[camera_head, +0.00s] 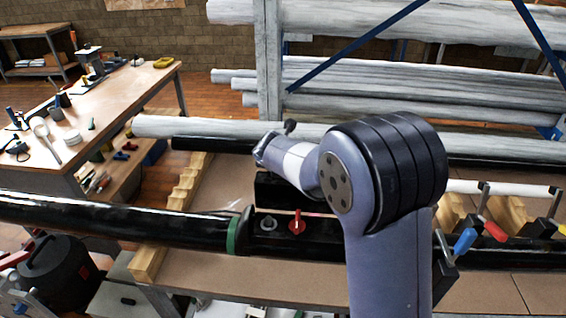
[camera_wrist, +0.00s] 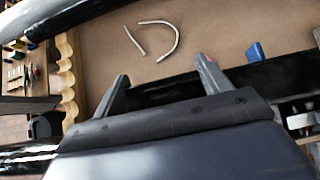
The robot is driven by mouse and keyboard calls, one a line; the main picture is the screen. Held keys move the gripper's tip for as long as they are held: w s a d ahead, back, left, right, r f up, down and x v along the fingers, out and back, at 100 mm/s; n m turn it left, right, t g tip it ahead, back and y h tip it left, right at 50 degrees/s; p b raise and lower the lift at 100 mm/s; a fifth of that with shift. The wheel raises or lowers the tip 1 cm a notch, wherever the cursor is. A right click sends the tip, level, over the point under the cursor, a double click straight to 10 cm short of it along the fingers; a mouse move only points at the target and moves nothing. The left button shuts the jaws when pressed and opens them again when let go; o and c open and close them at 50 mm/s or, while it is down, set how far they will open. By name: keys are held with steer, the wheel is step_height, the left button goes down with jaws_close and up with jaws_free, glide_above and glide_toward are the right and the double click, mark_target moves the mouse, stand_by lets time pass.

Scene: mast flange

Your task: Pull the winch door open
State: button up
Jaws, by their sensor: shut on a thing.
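The black mast (camera_head: 110,220) lies across the bench, with a green band (camera_head: 233,235) around it. Right of the band is a winch fitting with a red knob (camera_head: 297,226). A flat black panel (camera_head: 275,190), which looks like the winch door, stands up behind the knob, partly covered by my arm. My gripper is hidden by my arm in the head view. In the wrist view my gripper (camera_wrist: 163,80) has its two fingers apart, with a black part (camera_wrist: 165,92) between them. That part appears to be the door; its exact grip is partly hidden by the gripper body.
Scalloped wooden supports (camera_head: 188,182) hold the mast on the bench. Clamps with blue (camera_head: 465,241) and red (camera_head: 495,231) handles stand at right. Curved pale pieces (camera_wrist: 165,40) lie on the bench top. A rack of long wrapped tubes (camera_head: 420,80) stands behind.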

steer(key=shift+a+r, duration=0.1)
steer(key=shift+r, duration=0.1)
steer(key=o, duration=1.4)
steer(key=shift+f, duration=0.15)
steer(key=b+v, duration=0.1)
steer(key=v, duration=1)
steer(key=shift+f, duration=0.1)
steer(key=p+x, duration=0.1)
steer(key=x, duration=1)
